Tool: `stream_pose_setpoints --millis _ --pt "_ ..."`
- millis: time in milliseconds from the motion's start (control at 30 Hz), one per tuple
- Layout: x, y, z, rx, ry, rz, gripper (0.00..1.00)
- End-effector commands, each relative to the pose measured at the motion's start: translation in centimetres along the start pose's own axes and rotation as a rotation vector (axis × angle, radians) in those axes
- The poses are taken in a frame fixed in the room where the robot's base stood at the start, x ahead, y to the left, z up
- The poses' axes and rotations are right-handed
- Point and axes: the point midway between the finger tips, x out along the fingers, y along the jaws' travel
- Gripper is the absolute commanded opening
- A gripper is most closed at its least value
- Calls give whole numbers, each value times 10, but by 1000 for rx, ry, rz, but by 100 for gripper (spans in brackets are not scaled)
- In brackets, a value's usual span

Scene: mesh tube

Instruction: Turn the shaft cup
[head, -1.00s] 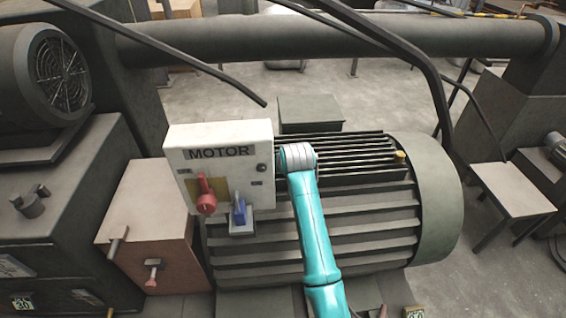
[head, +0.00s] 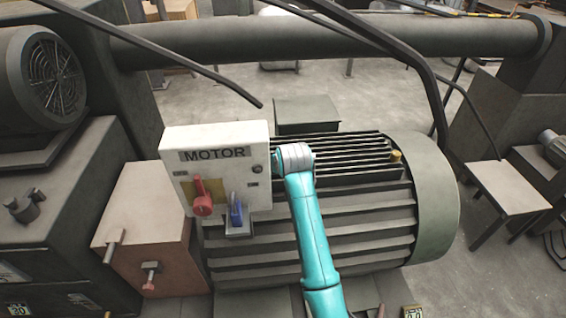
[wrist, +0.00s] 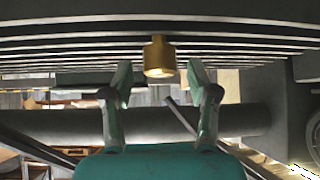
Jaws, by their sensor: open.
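In the wrist view a brass cup (wrist: 158,57) stands out from the dark ribbed motor casing. My gripper (wrist: 160,72) is open, with one finger to each side of the cup at the fingertip end. The fingers appear apart from it. In the head view a small brass cup (head: 396,156) sits on top of the finned motor (head: 330,222), right of my arm. I cannot tell whether it is the same cup. My teal arm reaches up over the motor, and my gripper is hidden in the head view.
A white MOTOR box (head: 232,180) with a red switch and a blue switch stands left of my arm. A large pipe (head: 330,45) crosses behind, and dark bars slant over the motor. A small stool (head: 505,190) stands at right.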

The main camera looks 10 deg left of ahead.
Motion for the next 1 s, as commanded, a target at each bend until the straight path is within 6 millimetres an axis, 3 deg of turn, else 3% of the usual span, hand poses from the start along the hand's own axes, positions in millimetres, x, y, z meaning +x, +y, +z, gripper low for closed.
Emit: stream_pose_setpoints --millis 300,500,700,1000 --pt "-62 0 -1 0 4 0 59" --pt "-91 0 0 0 2 0 59" --pt "-104 0 1 0 0 0 59" --pt "-105 0 1 0 -1 0 59"
